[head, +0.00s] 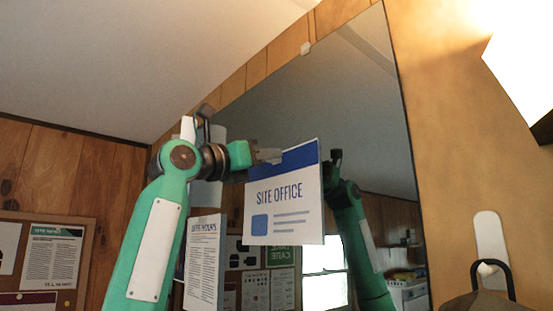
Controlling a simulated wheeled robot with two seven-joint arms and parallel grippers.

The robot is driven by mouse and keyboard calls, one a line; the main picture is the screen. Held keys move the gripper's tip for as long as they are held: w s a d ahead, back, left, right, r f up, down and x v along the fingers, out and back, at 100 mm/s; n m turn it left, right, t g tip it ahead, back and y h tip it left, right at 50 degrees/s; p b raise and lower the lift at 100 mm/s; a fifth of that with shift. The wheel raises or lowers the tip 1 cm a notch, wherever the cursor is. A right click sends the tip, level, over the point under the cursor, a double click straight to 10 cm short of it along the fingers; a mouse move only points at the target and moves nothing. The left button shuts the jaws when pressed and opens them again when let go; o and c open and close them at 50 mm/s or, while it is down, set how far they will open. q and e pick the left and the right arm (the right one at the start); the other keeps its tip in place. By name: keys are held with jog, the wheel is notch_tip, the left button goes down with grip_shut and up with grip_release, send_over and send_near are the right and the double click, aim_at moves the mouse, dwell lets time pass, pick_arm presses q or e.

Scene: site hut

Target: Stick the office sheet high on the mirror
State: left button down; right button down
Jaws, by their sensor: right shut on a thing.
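The office sheet (283,205) is white with a blue top band and the words "SITE OFFICE". It is upright, with its printed face towards me, in front of the large wall mirror (300,100). My right gripper (270,155) is shut on the sheet's upper left edge; its arm rises from the lower left. The sheet covers part of the glass at about mid-height of the visible mirror. I cannot tell whether it touches the glass. A green arm reflected in the mirror shows to the right of the sheet. My left gripper is not in view.
A "SITE HOURS" sheet (203,262) hangs lower left of the office sheet. A notice board (85,235) is on the wood wall at left. A lit lamp (520,75) and a hook (490,250) with a dark hanging thing are at right. The upper mirror is bare.

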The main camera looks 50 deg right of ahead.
dwell(0.4)
jog(key=c, duration=1.2)
grip_release()
jog(key=shift+d, duration=0.1)
jog(key=b+v, duration=0.3)
jog(key=v, duration=1.1)
